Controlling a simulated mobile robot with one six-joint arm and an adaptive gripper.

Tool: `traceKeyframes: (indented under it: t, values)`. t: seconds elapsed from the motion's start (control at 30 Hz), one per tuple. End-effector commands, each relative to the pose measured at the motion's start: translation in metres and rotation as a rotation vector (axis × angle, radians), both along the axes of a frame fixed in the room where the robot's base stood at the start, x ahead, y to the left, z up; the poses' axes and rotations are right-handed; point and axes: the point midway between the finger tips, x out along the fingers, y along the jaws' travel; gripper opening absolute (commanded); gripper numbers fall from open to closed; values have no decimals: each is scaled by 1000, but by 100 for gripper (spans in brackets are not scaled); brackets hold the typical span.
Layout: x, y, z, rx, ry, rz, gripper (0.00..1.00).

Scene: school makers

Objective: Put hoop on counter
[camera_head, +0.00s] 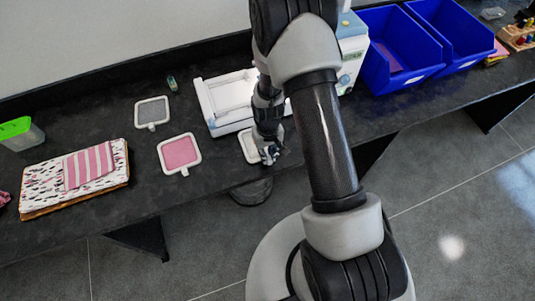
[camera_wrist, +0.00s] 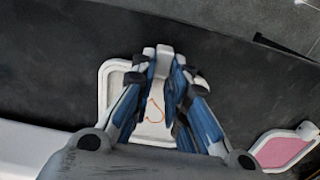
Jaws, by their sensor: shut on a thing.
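A white square hoop with pale cloth and a small orange mark (camera_wrist: 106,84) shows in the wrist view, and its edge shows in the head view (camera_head: 247,148). My gripper (camera_head: 268,156) is over its right side, near the counter's front edge. In the wrist view my gripper (camera_wrist: 166,62) is shut on the hoop's tab end, and the fingers hide part of the frame. The hoop is at or just above the dark counter (camera_head: 215,165); I cannot tell if it touches.
A pink hoop (camera_head: 179,153) and a grey hoop (camera_head: 152,112) lie to the left. A white machine (camera_head: 215,105) stands behind my gripper. Blue bins (camera_head: 400,50) are at the right. A patterned fabric item (camera_head: 105,170) lies at the left. Some counter between is bare.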

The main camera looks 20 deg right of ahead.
Motion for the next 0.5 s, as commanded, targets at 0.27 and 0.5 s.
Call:
traceKeyframes:
  t: [0.27,0.5]
  values:
    - [1,0,-4,0,-2,0,0]
    - [1,0,-7,0,-2,0,22]
